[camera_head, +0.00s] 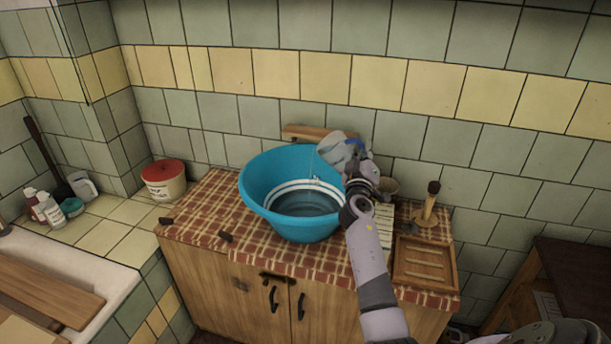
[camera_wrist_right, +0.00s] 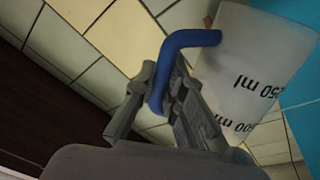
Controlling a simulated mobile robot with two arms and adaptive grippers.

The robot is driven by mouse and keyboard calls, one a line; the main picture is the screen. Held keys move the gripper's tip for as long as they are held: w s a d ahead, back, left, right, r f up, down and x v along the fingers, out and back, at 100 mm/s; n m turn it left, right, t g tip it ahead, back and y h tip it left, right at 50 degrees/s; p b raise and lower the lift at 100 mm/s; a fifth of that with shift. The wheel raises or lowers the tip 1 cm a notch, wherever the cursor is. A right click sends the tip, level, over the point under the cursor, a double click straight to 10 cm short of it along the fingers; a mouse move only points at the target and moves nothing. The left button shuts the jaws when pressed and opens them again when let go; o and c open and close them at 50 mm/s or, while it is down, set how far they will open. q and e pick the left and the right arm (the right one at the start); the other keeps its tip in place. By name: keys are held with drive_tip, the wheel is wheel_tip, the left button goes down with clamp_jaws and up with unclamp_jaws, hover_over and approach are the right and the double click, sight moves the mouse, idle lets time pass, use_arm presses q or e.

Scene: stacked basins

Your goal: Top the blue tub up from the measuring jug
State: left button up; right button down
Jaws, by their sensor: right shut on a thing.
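The blue tub (camera_head: 262,200) stands on the checked top of the wooden cabinet. White bands and a grey-blue surface that looks like water show inside it. The measuring jug (camera_head: 336,149) is pale with a blue handle, tilted over the tub's back right rim. A thin pale line, seemingly a stream, drops from it into the tub. My right gripper (camera_head: 358,160) is shut on the jug's handle. The right wrist view shows the blue handle (camera_wrist_right: 158,85) between the fingers and the jug's wall (camera_wrist_right: 250,75) with ml marks. My left gripper is out of view.
A wooden tray (camera_head: 427,262) and a wooden stand (camera_head: 428,205) are right of the tub. A red-lidded bucket (camera_head: 164,182) and bottles (camera_head: 48,210) are at left. The checked top (camera_head: 205,205) is clear left of the tub.

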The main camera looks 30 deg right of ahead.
drive_tip(key=shift+w+a+r+n+t+p, duration=0.15)
drive_tip(key=shift+a+n+t, duration=0.1)
drive_tip(key=shift+n, duration=0.4)
drive_tip(key=shift+w+a+r+n+t+p, duration=0.15)
drive_tip(key=shift+a+n, duration=0.05)
drive_tip(key=shift+n, duration=0.45)
idle(0.4)
drive_tip(key=shift+w+a+n+t+p, duration=0.2)
drive_tip(key=shift+a+n+t, duration=0.1)
drive_tip(key=shift+n, duration=0.35)
drive_tip(key=shift+w+a+n+t+p, duration=0.2)
drive_tip(key=shift+a+n+t, duration=0.1)
drive_tip(key=shift+n, duration=0.35)
idle(1.1)
drive_tip(key=shift+a+n, duration=0.1)
drive_tip(key=shift+n, duration=0.2)
idle(0.5)
